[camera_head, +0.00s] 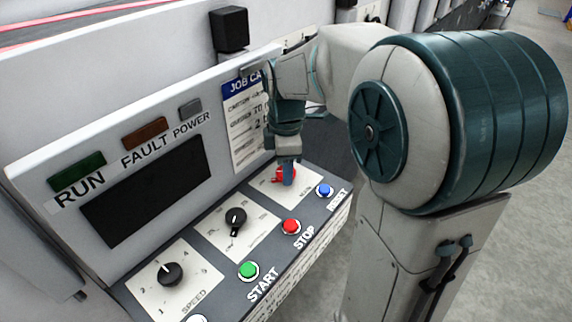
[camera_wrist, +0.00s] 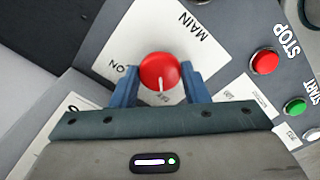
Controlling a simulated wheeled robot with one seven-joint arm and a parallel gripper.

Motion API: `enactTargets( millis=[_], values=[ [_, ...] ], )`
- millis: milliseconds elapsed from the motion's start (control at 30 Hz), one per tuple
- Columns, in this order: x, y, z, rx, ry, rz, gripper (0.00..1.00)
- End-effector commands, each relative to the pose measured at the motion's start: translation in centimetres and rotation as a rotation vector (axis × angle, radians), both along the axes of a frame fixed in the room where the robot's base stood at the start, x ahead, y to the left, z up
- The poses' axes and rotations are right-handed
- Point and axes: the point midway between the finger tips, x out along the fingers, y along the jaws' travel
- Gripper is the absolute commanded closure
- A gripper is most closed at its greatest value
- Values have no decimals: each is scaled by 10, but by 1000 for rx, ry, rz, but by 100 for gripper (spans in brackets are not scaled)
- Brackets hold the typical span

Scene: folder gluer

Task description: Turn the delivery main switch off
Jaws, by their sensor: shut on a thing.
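The main switch is a red rotary knob (camera_wrist: 160,73) with a white pointer line, on a white plate (camera_wrist: 188,32) marked MAIN and ON. In the wrist view the blue fingers of my gripper (camera_wrist: 159,88) stand one on each side of the knob and are shut on it. The pointer line runs toward the gripper, near small lettering that I cannot read clearly. In the head view the red knob (camera_head: 272,177) shows at the far end of the sloped panel, partly hidden by my gripper (camera_head: 287,172), which reaches down from above.
Near the knob are a blue RESET button (camera_head: 324,190), a red STOP button (camera_head: 291,226) and a green START button (camera_head: 248,270). A black selector (camera_head: 235,217) and a SPEED knob (camera_head: 170,273) sit further left. An upright panel with a dark screen (camera_head: 147,190) and job card (camera_head: 243,125) rises behind.

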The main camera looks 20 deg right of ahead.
Motion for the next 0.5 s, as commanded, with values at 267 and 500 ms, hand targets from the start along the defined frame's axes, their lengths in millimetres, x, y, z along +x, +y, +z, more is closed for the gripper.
enactTargets(
  millis=[267,500],
  values=[
    [1,0,2,0,-6,9,82],
    [1,0,2,-1,-5,9,37]
  ],
)
